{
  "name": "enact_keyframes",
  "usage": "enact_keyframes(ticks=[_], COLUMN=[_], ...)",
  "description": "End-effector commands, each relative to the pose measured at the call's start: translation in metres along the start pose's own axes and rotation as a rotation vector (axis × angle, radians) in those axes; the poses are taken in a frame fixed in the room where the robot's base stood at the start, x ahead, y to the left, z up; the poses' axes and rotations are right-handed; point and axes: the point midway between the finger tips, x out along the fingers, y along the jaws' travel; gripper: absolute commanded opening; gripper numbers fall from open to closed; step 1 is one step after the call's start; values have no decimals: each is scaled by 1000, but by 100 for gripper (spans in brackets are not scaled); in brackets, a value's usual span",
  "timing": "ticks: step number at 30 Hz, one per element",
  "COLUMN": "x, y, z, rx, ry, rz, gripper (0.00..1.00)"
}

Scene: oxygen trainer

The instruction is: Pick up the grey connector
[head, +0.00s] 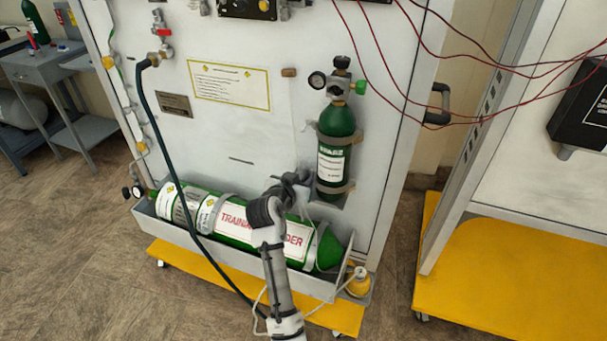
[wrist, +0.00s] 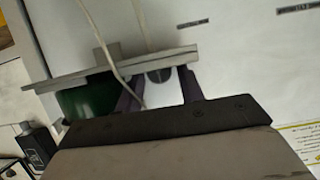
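I cannot make out the grey connector for certain in either view. In the head view my gripper (head: 298,181) is in front of the white panel, just left of the small upright green cylinder (head: 336,140) and above the large lying green cylinder (head: 235,222). In the wrist view my gripper's two dark fingers (wrist: 160,88) stand apart. A small dark rounded thing (wrist: 159,75) shows between them against a pale surface. A grey bar (wrist: 70,80) and thin pale cords (wrist: 102,38) cross by the fingers. The black palm hides what lies below.
The lying cylinder rests in a grey trough (head: 235,262) above a yellow base (head: 200,282). A dark hose (head: 152,125) hangs from the panel at left. Red wires (head: 480,62) run to the right cabinet. A grey side table (head: 45,65) stands at far left. Floor is open at lower left.

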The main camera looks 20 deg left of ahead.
Motion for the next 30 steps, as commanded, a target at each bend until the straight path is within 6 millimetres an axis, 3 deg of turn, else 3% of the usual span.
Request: enact_keyframes(ticks=[10,17,30], x=[9,9,2], y=[0,0,0], z=[1,1,-6], rx=[0,0,1], ry=[0,0,3], rz=[0,0,-1], gripper=[37,6,6])
